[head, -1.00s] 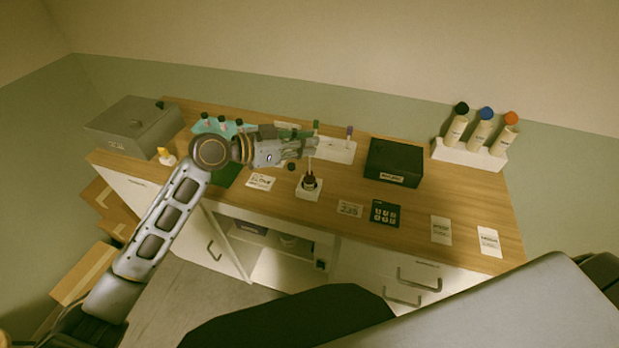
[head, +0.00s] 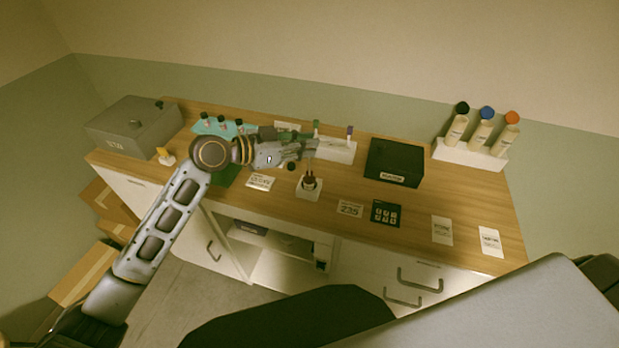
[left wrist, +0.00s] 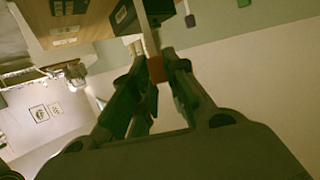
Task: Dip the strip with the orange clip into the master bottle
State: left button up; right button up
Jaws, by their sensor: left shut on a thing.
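My left gripper (head: 309,147) is over the back middle of the counter, above a small dark bottle (head: 309,183) in a white block. In the left wrist view the gripper (left wrist: 157,66) is shut on an orange-red clip (left wrist: 156,70). A pale strip (left wrist: 149,40) extends from the clip, away from the gripper. In the head view the fingers hide the clip, and the strip is too thin to tell whether its tip is inside the bottle or above it. My right gripper is not in view.
A white holder (head: 340,152) with green- and purple-topped pieces stands behind the gripper. A black box (head: 393,163) is to the right, and a white rack (head: 470,154) with three capped bottles is farther right. A grey case (head: 135,125) is at the left. Cards and a dark keypad (head: 385,213) lie in front.

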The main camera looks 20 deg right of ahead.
pick_arm(q)
jog(key=shift+f, duration=0.4)
jog(key=shift+f+b, duration=0.65)
jog(key=shift+b, duration=0.15)
dwell(0.5)
jog(key=shift+f+b, duration=0.5)
jog(key=shift+f, duration=0.15)
dwell(0.4)
jog(key=shift+r, duration=0.15)
notch_tip(320, 180, up, 8)
jog(key=p, duration=0.5)
dwell(1.3)
jog(key=shift+d, duration=0.1)
dwell(0.5)
